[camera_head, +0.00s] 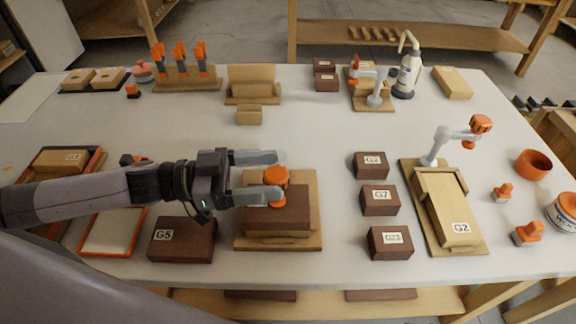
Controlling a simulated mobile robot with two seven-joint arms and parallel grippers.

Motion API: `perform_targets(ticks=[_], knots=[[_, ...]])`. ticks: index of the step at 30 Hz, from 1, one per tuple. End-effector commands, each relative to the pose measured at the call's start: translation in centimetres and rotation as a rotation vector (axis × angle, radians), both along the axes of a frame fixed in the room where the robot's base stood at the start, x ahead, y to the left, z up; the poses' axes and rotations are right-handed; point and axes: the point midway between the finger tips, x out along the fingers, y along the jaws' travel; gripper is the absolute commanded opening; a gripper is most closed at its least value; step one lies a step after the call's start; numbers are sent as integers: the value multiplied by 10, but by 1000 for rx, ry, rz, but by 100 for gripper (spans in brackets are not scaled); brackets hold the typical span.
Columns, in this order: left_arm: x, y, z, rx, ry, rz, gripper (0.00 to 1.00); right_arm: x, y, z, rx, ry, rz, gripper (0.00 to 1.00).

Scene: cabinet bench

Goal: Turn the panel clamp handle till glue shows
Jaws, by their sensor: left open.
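A clamp with an orange handle (277,174) stands on a tan wooden base (308,240) at the front middle of the bench. A dark brown block (277,222) lies on that base, below the handle in the picture. My left gripper (280,176) comes in from the left, its grey fingers apart. The fingertips are around the orange handle; the near fingertip overlaps it, and I cannot tell whether it touches. The clamp's arm is mostly hidden by the fingers. No glue line can be made out. My right gripper is not in view.
A second clamp with an orange handle (480,124) stands over a panel marked G2 (450,208) at right. Brown blocks (380,199) sit between. A G5 block (182,239) lies left. A spray bottle (408,68) stands at the back. The bench centre is fairly clear.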

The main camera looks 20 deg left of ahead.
Motion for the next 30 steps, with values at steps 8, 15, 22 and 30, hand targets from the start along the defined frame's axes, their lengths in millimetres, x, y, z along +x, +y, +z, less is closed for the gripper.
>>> perform_targets(ticks=[8, 15, 22, 30], knots=[[13, -32, 1, -1, 0, 1, 71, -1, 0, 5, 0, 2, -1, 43], [16, -40, 0, 0, 0, 1, 71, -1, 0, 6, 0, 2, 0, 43], [16, -39, 0, 1, 0, 1, 51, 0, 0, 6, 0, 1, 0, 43], [16, -39, 0, 1, 0, -2, 19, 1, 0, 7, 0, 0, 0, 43]])
